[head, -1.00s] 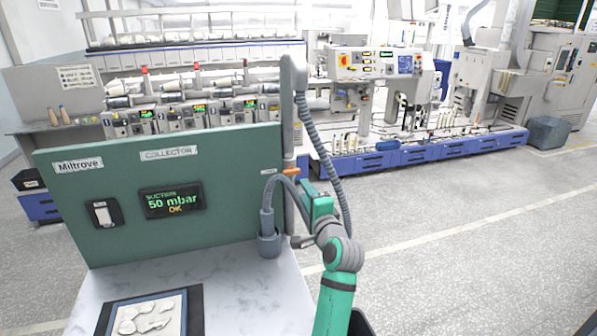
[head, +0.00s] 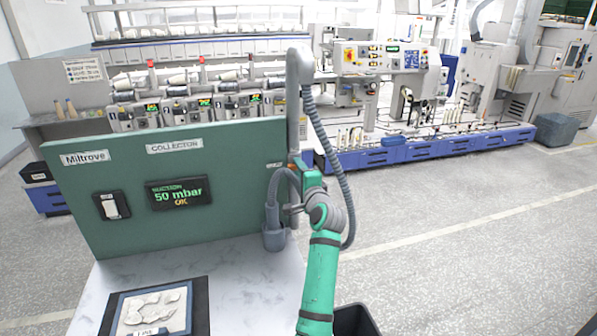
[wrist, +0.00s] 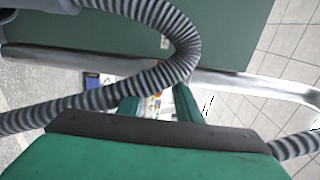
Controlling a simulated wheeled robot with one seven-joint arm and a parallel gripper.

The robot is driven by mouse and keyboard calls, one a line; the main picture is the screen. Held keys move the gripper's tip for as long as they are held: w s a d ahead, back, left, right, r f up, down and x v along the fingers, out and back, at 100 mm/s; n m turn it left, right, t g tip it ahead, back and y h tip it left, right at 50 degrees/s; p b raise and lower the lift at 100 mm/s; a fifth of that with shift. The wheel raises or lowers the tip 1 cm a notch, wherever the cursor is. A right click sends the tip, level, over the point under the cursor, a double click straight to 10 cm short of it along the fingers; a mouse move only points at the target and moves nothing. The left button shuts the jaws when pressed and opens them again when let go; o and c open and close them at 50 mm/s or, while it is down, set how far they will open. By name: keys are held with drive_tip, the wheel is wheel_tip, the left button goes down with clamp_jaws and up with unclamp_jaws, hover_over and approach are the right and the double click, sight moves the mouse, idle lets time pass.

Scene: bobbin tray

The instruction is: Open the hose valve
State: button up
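A grey vertical pipe (head: 293,130) stands at the right edge of the green collector panel. A small orange piece, apparently the valve handle (head: 291,166), shows on it beside a small label, mostly hidden by my gripper. A grey ribbed hose (head: 342,190) hangs from the pipe's top. My gripper (head: 306,174) is at the pipe, at the handle's height. In the wrist view its two green fingers (wrist: 158,108) stand apart, with a small orange patch between them. The ribbed hose (wrist: 160,78) crosses in front there, so contact with the handle cannot be told.
A hose nozzle (head: 271,215) sits in a grey cup (head: 275,238) left of my arm. The panel's display (head: 179,194) reads 50 mbar OK. A framed tray (head: 155,309) lies on the marble counter (head: 235,280). A dark bin (head: 355,320) stands on the floor at right.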

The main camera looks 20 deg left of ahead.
clamp_jaws()
drive_tip(key=shift+a, duration=0.1)
drive_tip(key=shift+n, duration=0.3)
drive_tip(key=n, duration=1.7)
drive_tip(key=shift+n, duration=0.3)
idle(0.4)
